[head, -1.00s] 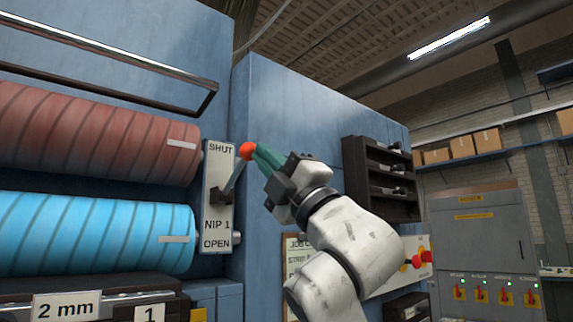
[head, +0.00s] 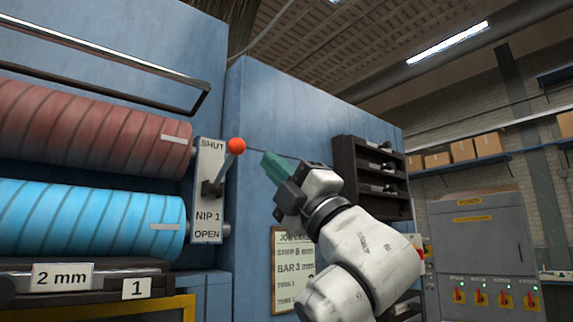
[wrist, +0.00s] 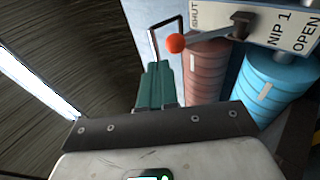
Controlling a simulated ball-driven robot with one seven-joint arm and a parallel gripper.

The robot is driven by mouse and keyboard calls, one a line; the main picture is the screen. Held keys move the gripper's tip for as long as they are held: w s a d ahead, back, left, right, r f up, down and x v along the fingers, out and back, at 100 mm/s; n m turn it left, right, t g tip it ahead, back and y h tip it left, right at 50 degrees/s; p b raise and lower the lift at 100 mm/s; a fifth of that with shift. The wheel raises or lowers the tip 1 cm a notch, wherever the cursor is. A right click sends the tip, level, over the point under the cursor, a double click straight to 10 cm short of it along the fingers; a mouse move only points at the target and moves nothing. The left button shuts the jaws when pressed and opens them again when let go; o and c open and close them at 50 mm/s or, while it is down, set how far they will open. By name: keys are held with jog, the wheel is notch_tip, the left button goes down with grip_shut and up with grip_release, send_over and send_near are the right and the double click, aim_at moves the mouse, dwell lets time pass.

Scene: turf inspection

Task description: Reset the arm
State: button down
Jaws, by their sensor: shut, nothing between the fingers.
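My gripper (head: 272,164) has green fingers, shut with nothing between them. In the head view it is to the right of the nip lever's red ball knob (head: 236,145), with a gap between them. The lever (head: 222,172) tilts up toward the SHUT end of its plate (head: 208,215), marked NIP 1, SHUT and OPEN. In the wrist view the green fingers (wrist: 155,86) point up the picture, and the red knob (wrist: 175,43) is beyond and right of their tips, apart from them.
A red roller (head: 90,135) and a blue roller (head: 90,222) lie left of the plate. A dark rack (head: 350,180) is on the blue housing behind my arm. A job card (head: 285,245) hangs below the gripper. A grey switch cabinet (head: 480,235) stands at right.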

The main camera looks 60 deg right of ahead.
jog(key=s+f+b, duration=0.2)
jog(key=s+f, duration=0.2)
jog(key=s, duration=0.3)
jog(key=shift+a, duration=0.25)
